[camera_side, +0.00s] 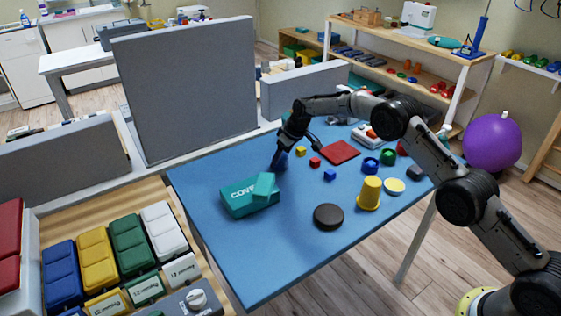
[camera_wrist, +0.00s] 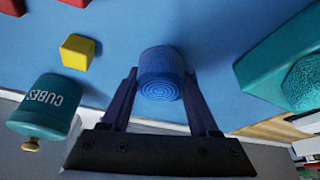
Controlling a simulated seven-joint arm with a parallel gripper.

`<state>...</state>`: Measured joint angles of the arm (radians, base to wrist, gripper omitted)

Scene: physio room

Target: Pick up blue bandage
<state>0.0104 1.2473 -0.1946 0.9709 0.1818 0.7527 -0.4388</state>
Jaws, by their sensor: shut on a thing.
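The blue bandage (camera_wrist: 161,75) is a rolled cylinder with its spiral end showing in the wrist view. My gripper (camera_wrist: 161,90) is shut on it, one finger on each side. In the side view my gripper (camera_side: 278,160) points down at the blue table, near its far edge. The bandage is mostly hidden there behind the fingers. Whether it touches the table I cannot tell.
A yellow cube (camera_side: 300,151), a red cube (camera_side: 315,161) and a blue cube (camera_side: 330,174) lie near. The front left table is clear.

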